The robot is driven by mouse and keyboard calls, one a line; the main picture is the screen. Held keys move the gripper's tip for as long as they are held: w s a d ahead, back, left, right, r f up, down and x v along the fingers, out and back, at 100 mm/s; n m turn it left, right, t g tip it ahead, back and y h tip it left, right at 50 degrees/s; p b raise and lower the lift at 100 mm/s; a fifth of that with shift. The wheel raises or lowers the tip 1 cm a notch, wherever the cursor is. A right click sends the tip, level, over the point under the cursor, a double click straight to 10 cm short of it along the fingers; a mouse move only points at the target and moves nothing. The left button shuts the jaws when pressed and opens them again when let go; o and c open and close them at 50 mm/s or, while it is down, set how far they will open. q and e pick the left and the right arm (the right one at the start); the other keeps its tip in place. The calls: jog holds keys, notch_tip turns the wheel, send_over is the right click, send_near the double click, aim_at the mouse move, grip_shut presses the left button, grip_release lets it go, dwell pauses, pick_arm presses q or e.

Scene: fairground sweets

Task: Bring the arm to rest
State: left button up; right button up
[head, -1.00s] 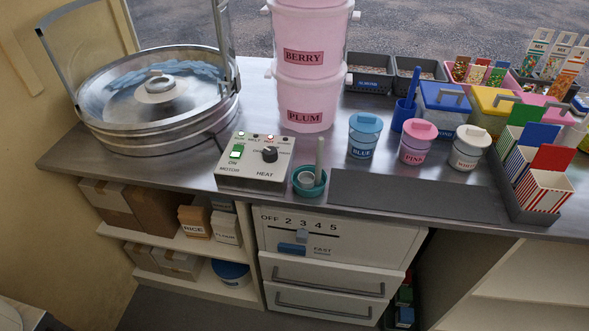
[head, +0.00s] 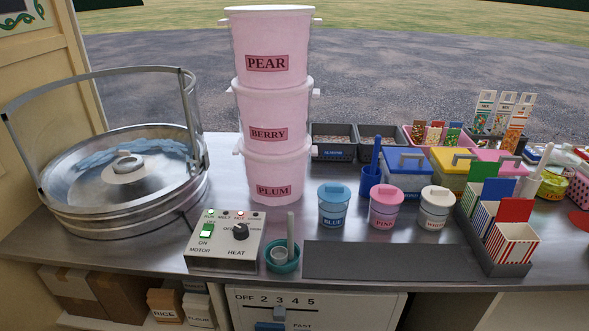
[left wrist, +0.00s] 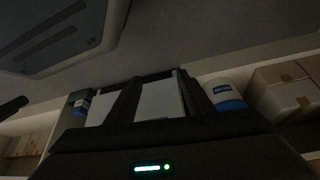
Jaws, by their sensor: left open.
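My left gripper (left wrist: 157,88) shows only in the dim left wrist view. Its two dark fingers stand apart, and nothing shows between them except pale surfaces behind. Neither of my arms shows in the head view. My right gripper is in no view.
The metal counter (head: 225,310) holds a spinner pan (head: 75,215), a heat control box (head: 225,240), stacked pink tubs (head: 275,120), lidded cups (head: 334,207) and striped boxes (head: 512,245). A dark mat (head: 380,262) lies bare at the front. Cardboard boxes (left wrist: 285,88) and a white-and-blue tub (left wrist: 226,94) show in the left wrist view.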

pick_arm(q)
jog(key=shift+s+f, duration=0.35)
jog(key=shift+f, duration=0.4)
jog(key=shift+s+f, duration=0.35)
jog(key=shift+f, duration=0.4)
